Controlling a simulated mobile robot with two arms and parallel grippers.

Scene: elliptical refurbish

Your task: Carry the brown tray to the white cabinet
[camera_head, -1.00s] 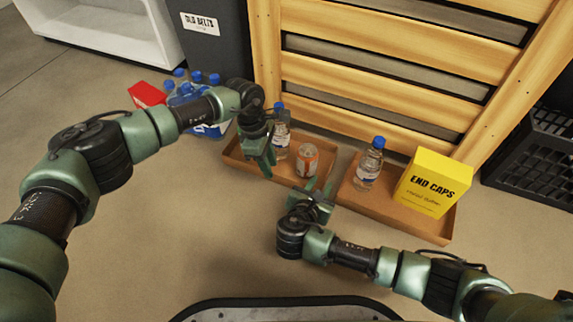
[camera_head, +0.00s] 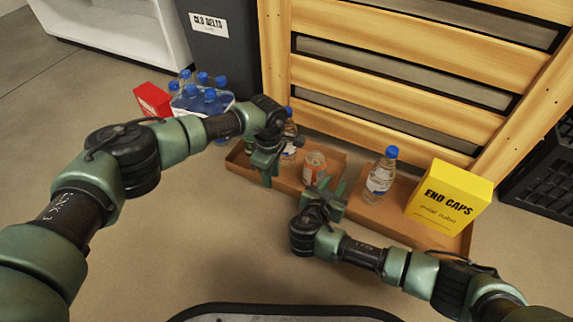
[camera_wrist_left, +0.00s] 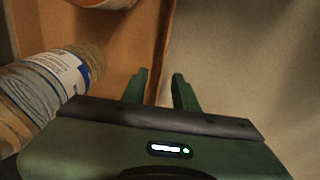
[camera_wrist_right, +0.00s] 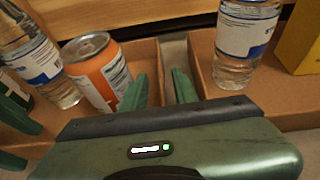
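Two shallow brown trays stand side by side on the floor. The left brown tray (camera_head: 290,187) holds a blue-capped bottle (camera_head: 290,130) and an orange can (camera_head: 314,166). The right tray (camera_head: 410,230) holds another bottle (camera_head: 381,175) and a yellow END CAPS box (camera_head: 449,200). My left gripper (camera_head: 267,178) is open at the left tray's front; its fingers straddle the tray wall (camera_wrist_left: 158,60) in the left wrist view. My right gripper (camera_head: 328,189) is open near the gap between the trays, beside the can (camera_wrist_right: 100,73). The white cabinet (camera_head: 115,35) is partly visible at upper left.
A pack of blue-capped bottles (camera_head: 203,98) and a red box (camera_head: 152,100) stand left of the trays. A wooden slatted crate (camera_head: 400,75) rises close behind them. A black crate (camera_head: 545,170) is at right. The floor in front is clear.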

